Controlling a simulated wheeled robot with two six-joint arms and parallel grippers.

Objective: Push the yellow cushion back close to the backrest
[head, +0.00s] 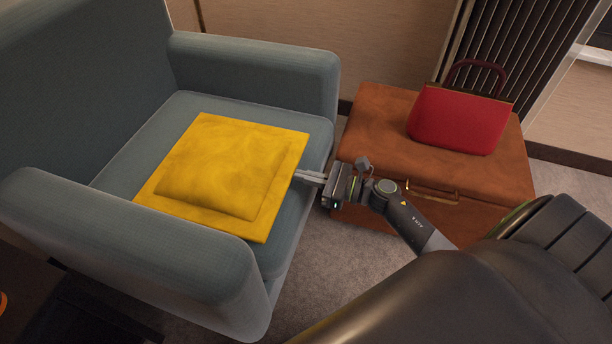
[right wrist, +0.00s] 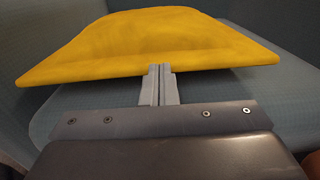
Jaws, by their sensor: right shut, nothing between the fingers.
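The yellow cushion (head: 222,172) lies flat on the seat of the blue-grey armchair (head: 250,65). A strip of bare seat shows between the cushion and the backrest (head: 80,75) at the left. My right gripper (head: 300,175) is shut and empty, with its fingertips at the cushion's front edge. In the right wrist view the closed fingers (right wrist: 159,72) meet the near edge of the cushion (right wrist: 150,45); whether they press on it I cannot tell. My left gripper is not in view.
The armrests (head: 130,250) flank the seat on both sides. A brown leather trunk (head: 375,130) stands right of the chair with a red handbag (head: 460,118) on it. Grey carpet (head: 340,260) lies in front.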

